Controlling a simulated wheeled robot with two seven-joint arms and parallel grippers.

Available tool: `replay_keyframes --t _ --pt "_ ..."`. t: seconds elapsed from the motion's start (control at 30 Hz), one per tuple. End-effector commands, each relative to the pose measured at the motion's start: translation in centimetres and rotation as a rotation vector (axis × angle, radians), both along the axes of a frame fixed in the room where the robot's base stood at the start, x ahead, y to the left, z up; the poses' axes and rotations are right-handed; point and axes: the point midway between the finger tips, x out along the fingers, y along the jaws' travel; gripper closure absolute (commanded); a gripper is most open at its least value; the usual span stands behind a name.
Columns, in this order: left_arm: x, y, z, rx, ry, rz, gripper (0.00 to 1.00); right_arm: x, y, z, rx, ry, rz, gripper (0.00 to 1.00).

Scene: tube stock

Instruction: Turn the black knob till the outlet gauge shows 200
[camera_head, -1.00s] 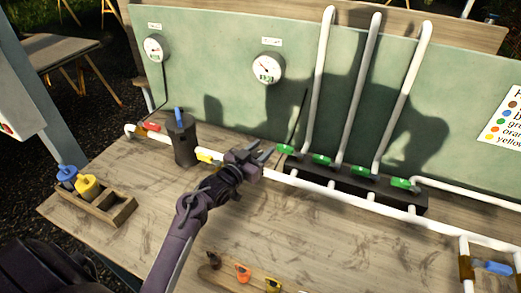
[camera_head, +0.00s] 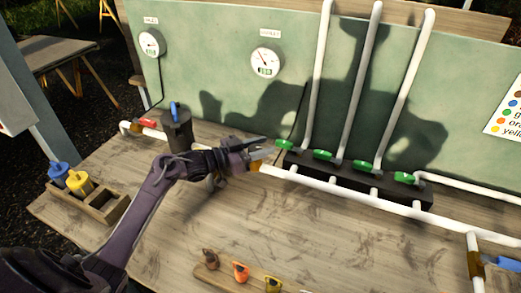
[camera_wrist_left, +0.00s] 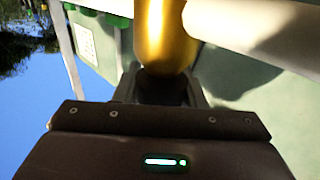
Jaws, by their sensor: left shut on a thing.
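The outlet gauge (camera_head: 265,62) is a round white dial with a small number window on the green panel. Its number is too small to read surely. My left gripper (camera_head: 258,156) is at the white pipe, left of the green valves, beside a brass fitting (camera_head: 255,166). In the left wrist view the brass body (camera_wrist_left: 165,35) is right ahead of the jaws. A black part, which I take as the black knob (camera_wrist_left: 162,88), is between the jaws, shut on it. In the head view the gripper hides the knob. My right gripper is not in view.
The inlet gauge (camera_head: 149,43) hangs at the left of the panel. A dark canister (camera_head: 177,132) with a blue handle stands left of my gripper. Green valves (camera_head: 323,155) line the black manifold at right. A wooden tray (camera_head: 104,208) holds blue and yellow valves.

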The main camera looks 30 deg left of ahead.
Motion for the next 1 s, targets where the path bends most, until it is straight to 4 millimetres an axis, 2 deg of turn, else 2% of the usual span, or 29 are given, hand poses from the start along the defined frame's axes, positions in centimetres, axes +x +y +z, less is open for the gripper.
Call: replay_keyframes --t 0.5,0.53,0.67,1.0 --pt "0.02 0.01 0.15 0.0 -0.004 -0.022 0.86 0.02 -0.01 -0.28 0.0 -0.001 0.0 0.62" --pt "0.02 0.01 0.16 0.0 -0.004 -0.022 0.59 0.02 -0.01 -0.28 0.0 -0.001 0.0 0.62" --pt "0.02 -0.01 0.12 0.0 -0.004 -0.023 0.42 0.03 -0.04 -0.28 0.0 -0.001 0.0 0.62" --pt "-0.01 -0.03 0.05 0.0 -0.001 -0.023 0.41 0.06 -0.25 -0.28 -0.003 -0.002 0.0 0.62"
